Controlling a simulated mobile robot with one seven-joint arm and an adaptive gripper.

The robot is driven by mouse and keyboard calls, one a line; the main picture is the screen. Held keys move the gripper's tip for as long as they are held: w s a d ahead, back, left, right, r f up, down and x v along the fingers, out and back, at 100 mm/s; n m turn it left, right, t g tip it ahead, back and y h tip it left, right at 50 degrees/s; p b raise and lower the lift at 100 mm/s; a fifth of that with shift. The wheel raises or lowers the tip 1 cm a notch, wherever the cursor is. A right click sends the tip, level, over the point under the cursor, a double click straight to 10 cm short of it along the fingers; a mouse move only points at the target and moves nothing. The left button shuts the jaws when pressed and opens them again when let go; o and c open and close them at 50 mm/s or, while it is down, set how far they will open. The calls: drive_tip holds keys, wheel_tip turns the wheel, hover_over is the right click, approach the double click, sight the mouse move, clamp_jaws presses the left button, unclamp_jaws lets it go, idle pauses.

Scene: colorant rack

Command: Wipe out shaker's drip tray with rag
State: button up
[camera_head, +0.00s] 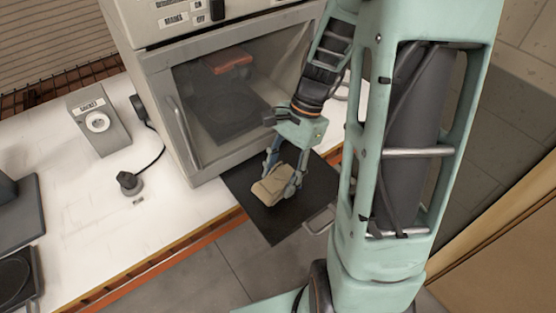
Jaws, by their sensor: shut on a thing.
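The shaker (236,95) is a grey cabinet with a dark window door, standing on the white bench. Its drip tray (246,187) is a flat black tray pulled out at the front, reaching past the bench edge, with a metal handle at its front right. My gripper (283,182) is over the tray, shut on a folded tan rag (273,187). The rag appears to lie on or just above the tray; I cannot tell whether it touches. My gripper's fingers hide part of the tray behind the rag.
A grey box with a round dial (99,123) stands on the bench to the left. A black plug with a cord (130,183) lies between it and the shaker. Dark flat equipment (18,225) sits at the far left. The floor in front is clear.

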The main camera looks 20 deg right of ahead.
sight(275, 180)
drive_tip(key=shift+r+p, duration=1.6)
drive_tip(key=shift+r, duration=0.6)
drive_tip(key=shift+f, duration=0.1)
